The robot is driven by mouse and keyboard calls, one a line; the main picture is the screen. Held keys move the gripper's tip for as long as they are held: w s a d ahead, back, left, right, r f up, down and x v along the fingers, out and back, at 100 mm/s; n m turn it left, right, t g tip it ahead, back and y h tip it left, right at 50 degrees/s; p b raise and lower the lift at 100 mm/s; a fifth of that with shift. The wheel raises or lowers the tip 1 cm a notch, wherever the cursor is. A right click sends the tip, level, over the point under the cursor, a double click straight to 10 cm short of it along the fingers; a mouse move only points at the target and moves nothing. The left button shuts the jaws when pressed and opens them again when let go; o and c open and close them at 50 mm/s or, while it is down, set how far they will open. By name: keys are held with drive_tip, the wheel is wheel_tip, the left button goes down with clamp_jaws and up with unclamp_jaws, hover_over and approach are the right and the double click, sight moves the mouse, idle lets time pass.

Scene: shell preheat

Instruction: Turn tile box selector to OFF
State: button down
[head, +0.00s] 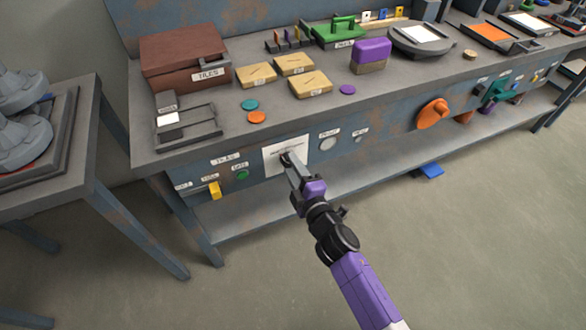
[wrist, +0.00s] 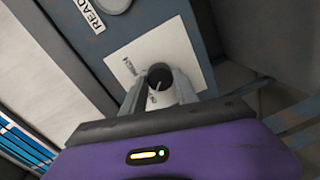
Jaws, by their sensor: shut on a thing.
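The selector (wrist: 158,76) is a dark round knob with a pale pointer line, set on a white square plate that shows in the wrist view (wrist: 135,56) and in the head view (head: 272,163) on the bench's front panel. My gripper (head: 290,160) reaches the plate, and its fingers (wrist: 159,90) close on either side of the knob, gripping it. Small lettering on the plate is partly hidden and too small to read surely. The brown tile box (head: 184,50), labelled TILES, stands closed on the bench top at the left.
A yellow switch (head: 215,190) and a green button (head: 242,175) sit left of the plate; a round grey disc (head: 327,143) sits right. An orange knob (head: 432,113) sticks out further right. The floor before the bench is mostly clear.

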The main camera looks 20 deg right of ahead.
drive_tip(key=shift+a+n, duration=0.1)
drive_tip(key=shift+n, duration=0.3)
drive_tip(key=c, duration=0.9)
unclamp_jaws()
drive_tip(key=shift+c, duration=0.2)
drive_tip(key=shift+s, duration=0.1)
drive_tip(key=s, duration=0.7)
drive_tip(key=shift+s+r+b, duration=0.25)
drive_tip(key=shift+s+b, duration=0.1)
